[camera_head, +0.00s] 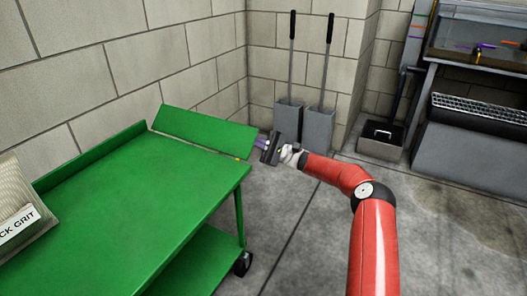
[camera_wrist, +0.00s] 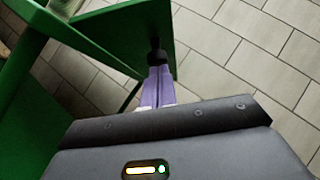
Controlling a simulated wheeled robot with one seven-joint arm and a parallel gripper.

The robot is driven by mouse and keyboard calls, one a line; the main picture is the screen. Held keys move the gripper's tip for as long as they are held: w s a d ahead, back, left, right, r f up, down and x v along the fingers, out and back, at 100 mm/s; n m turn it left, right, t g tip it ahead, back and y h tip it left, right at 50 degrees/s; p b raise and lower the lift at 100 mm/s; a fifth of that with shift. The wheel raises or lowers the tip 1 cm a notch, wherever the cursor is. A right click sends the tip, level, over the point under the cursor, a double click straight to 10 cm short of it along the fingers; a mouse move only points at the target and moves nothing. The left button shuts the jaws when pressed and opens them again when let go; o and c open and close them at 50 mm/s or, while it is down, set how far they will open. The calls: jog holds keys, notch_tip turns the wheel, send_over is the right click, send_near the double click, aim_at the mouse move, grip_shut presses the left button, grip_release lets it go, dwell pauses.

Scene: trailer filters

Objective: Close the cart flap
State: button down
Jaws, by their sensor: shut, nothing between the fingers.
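The green cart (camera_head: 130,200) stands at the left in the head view, its flat top bare in the middle. Its flap (camera_head: 205,130) is a green panel at the cart's far end, tilted up at a slant. In the wrist view the flap (camera_wrist: 130,30) runs across the top, beside the cart's green edge (camera_wrist: 70,38). My gripper (camera_head: 260,143) is at the flap's right end, close to its edge. Its purple fingers (camera_wrist: 155,88) are shut and empty, with the tips at or just beside the flap. I cannot tell whether they touch it.
A grit sack (camera_head: 22,208) sits on the cart's left side. The floor right of the cart is open.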

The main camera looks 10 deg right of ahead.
aim_at(237, 128)
jog(key=r+n+g+h, duration=0.1)
jog(key=n, duration=0.1)
jog(key=r+n+g, duration=0.1)
jog(key=shift+s+a+r+n+h, duration=0.15)
jog(key=shift+s+r+n+h, duration=0.05)
jog(key=shift+r+n+h, duration=0.2)
jog(key=shift+s+a+r+n+g+h, duration=0.15)
jog(key=shift+r+n+g+h, duration=0.35)
jog(key=shift+r+n+h, duration=0.25)
jog(key=shift+s+a+r+n+h, duration=0.35)
jog(key=shift+s+r+n+h, duration=0.15)
jog(key=shift+r+n+h, duration=0.4)
jog(key=shift+s+a+r+n+h, duration=0.35)
jog(key=shift+s+r+n+h, duration=0.25)
jog(key=shift+n, duration=0.45)
jog(key=shift+w+f, duration=0.1)
jog(key=shift+w, duration=0.05)
jog(key=shift+w, duration=0.1)
